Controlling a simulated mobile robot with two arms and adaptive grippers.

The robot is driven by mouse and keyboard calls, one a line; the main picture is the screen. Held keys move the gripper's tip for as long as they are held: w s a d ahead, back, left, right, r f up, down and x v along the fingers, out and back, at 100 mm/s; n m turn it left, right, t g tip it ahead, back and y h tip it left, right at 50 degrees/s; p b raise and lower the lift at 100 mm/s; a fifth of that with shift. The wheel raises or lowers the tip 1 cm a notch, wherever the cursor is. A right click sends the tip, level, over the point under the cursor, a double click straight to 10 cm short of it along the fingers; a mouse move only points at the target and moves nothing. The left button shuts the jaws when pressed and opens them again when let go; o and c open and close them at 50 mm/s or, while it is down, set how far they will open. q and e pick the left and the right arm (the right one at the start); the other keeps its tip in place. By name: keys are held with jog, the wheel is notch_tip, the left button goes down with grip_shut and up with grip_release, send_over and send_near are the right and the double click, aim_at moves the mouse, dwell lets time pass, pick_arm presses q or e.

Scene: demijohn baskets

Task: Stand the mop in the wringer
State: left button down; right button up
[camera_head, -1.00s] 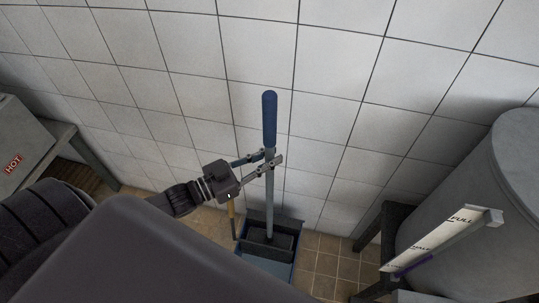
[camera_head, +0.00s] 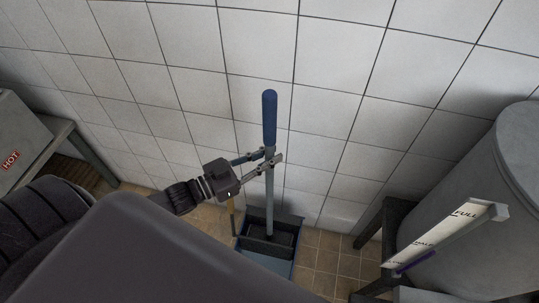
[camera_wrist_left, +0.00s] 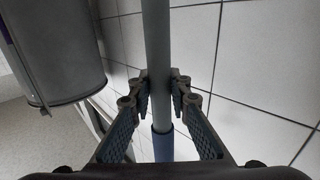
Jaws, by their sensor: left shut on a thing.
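The mop has a blue grip (camera_head: 269,118) at its top and a grey shaft (camera_head: 269,200) that stands about upright in the head view. My left gripper (camera_head: 268,158) is shut on the shaft just below the blue grip. The left wrist view shows both fingers (camera_wrist_left: 160,88) against the grey shaft (camera_wrist_left: 157,40). The shaft's lower end goes down into the dark wringer (camera_head: 270,243) on the blue bucket (camera_head: 265,265) on the floor. The mop's head is hidden in there, and I cannot tell whether it rests on anything. My right gripper is not in view.
A white tiled wall (camera_head: 330,90) stands close behind the mop. A large grey tank (camera_head: 460,220) with a level gauge (camera_head: 440,238) stands at right on a dark stand. A grey box marked HOT (camera_head: 20,135) is at left. Brown floor tiles (camera_head: 320,262) are bare beside the bucket.

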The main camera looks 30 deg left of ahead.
pick_arm(q)
jog(key=shift+f+b, duration=0.4)
jog(key=shift+b, duration=0.05)
dwell(0.3)
jog(key=c, duration=1.7)
grip_release()
jog(key=v, duration=1.2)
jog(key=shift+f, duration=0.1)
